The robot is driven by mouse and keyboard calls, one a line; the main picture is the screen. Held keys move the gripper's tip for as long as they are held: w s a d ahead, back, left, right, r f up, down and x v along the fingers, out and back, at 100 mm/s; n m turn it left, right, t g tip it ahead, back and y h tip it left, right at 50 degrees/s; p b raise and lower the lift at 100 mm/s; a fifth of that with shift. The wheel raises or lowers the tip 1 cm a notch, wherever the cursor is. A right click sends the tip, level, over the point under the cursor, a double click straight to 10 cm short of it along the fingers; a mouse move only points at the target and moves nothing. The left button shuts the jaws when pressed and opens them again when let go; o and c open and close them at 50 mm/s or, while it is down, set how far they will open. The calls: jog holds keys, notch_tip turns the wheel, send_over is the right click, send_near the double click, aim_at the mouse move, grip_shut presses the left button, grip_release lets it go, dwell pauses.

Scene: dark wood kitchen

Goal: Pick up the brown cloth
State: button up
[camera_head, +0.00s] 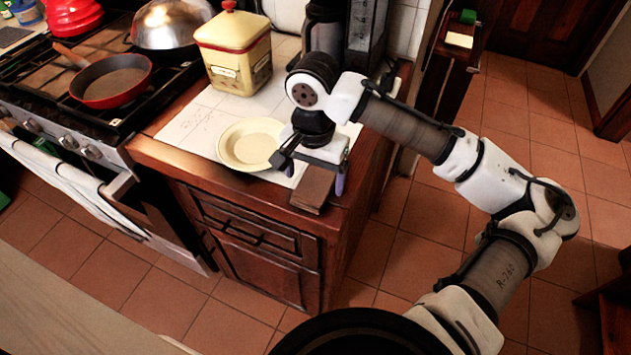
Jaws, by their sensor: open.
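The brown cloth (312,191) looks like a flat, folded brown strip at the front right corner of the counter, partly covered by my gripper. My gripper (315,177) points down right over it, with one finger to the left of the cloth and one to the right. The jaws are open. I cannot tell whether the fingers touch the cloth.
A cream plate (245,148) lies just left of my gripper. A yellow and red tin (235,55) and a dark appliance (325,30) stand behind. A stove with a red pan (110,85) is at left. Tiled floor (540,130) is open at right.

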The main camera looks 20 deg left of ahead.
aim_at(314, 185)
notch_tip(314, 185, down, 2)
jog(key=shift+c, duration=0.3)
jog(key=c, duration=1)
jog(key=shift+r, duration=0.2)
notch_tip(314, 185, up, 20)
jog(key=shift+f+b, duration=0.15)
jog(key=shift+b, duration=0.25)
